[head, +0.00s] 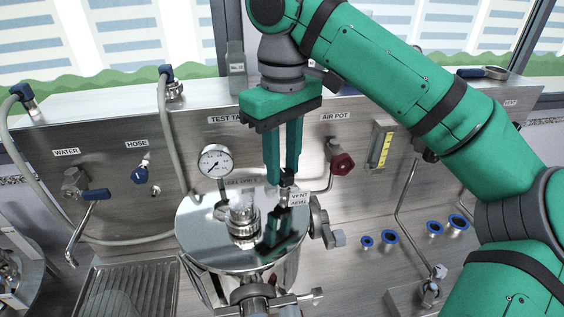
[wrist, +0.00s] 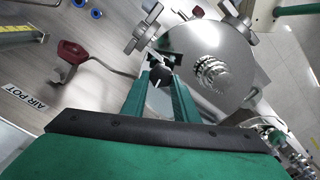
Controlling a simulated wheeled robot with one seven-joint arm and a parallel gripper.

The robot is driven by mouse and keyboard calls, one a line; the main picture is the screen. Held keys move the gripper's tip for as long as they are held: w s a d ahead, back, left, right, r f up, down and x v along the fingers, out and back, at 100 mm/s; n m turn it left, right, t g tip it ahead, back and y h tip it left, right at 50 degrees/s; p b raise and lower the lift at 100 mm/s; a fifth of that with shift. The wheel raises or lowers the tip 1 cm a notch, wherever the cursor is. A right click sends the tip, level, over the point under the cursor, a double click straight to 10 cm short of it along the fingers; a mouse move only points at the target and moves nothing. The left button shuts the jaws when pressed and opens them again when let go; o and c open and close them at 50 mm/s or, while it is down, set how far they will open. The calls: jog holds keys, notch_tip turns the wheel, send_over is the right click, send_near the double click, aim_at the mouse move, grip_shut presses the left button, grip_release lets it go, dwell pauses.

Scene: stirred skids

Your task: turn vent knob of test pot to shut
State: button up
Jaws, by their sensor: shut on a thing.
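The small black vent knob (head: 287,178) stands at the right of the lid, by a VENT label (head: 299,197). My gripper (head: 287,172) points straight down from above with its green fingers shut on the knob. In the wrist view the fingertips (wrist: 161,82) lie on either side of the black knob (wrist: 160,74). The fingers hide part of the knob, so I cannot tell its turn angle.
A pressure gauge (head: 216,162) stands behind the lid at left. A red AIR POT valve handle (head: 342,163) is close to the right of my fingers. Clamp knobs (head: 338,238) stick out from the lid's rim. A steel back panel (head: 120,125) with a hose and blue valve handles lies behind.

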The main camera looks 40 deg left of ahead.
jog(key=shift+r+m, duration=0.1)
jog(key=shift+m, duration=1.4)
jog(key=o, duration=1.1)
notch_tip(320, 180, up, 11)
jog(key=shift+f, duration=0.15)
jog(key=shift+w, duration=0.1)
